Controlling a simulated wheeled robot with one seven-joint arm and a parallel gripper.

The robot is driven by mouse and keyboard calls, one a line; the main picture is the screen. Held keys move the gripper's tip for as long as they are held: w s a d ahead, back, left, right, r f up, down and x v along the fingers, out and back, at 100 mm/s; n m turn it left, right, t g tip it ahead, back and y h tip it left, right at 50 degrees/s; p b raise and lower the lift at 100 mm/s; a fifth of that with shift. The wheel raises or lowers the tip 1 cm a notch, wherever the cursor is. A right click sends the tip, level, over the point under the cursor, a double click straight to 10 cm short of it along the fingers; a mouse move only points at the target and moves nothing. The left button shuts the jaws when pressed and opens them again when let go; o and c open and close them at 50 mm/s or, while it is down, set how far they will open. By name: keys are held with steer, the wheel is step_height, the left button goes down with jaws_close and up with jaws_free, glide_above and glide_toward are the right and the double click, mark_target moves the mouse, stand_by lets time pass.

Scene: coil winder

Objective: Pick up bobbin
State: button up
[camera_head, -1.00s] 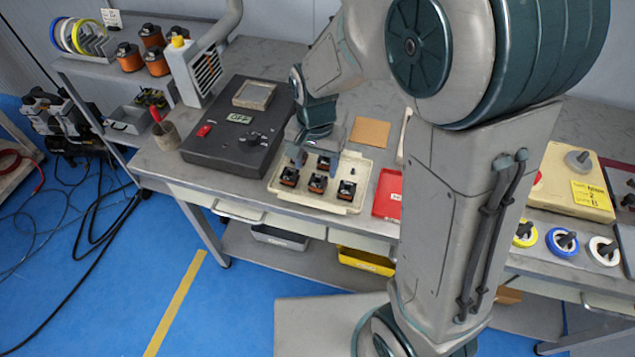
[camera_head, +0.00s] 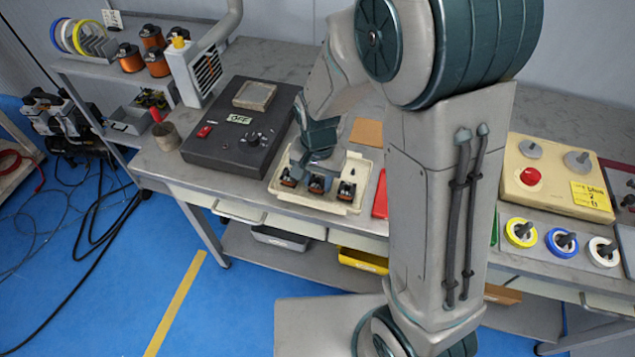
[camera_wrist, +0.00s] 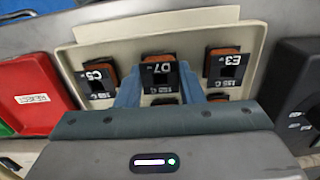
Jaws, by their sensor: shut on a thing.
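A cream tray (camera_head: 350,208) on the bench holds several black-and-copper bobbins. In the wrist view its outer row shows bobbins labelled C5 (camera_wrist: 98,77), D7 (camera_wrist: 160,72) and E3 (camera_wrist: 226,66). The head view shows them from right to left, C5 (camera_head: 346,190), D7 (camera_head: 317,185) and E3 (camera_head: 288,178). My gripper (camera_wrist: 160,80) is shut on the middle bobbin, D7, with one finger on each side. D7 looks still in line with its neighbours in the tray. Bobbins in the row behind are mostly hidden by my gripper.
A black control box (camera_head: 235,135) stands left of the tray. A red bin (camera_wrist: 29,92) lies on the tray's other side, partly behind my arm in the head view. A brown pad (camera_head: 367,132) lies behind the tray. A cream box with a red button (camera_head: 555,180) stands right.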

mark_target(323, 181)
steer(key=shift+r, duration=0.1)
steer(key=shift+r, duration=0.5)
steer(key=r, duration=0.2)
steer(key=d+r, duration=0.1)
steer(key=shift+d+r, duration=0.1)
steer(key=shift+r, duration=0.25)
steer(key=d+r, duration=0.6)
steer(key=d, duration=0.4)
steer(key=shift+s+d+b, duration=0.25)
steer(key=shift+s+b, duration=0.05)
steer(key=shift+s, duration=0.05)
steer(key=shift+a, duration=0.1)
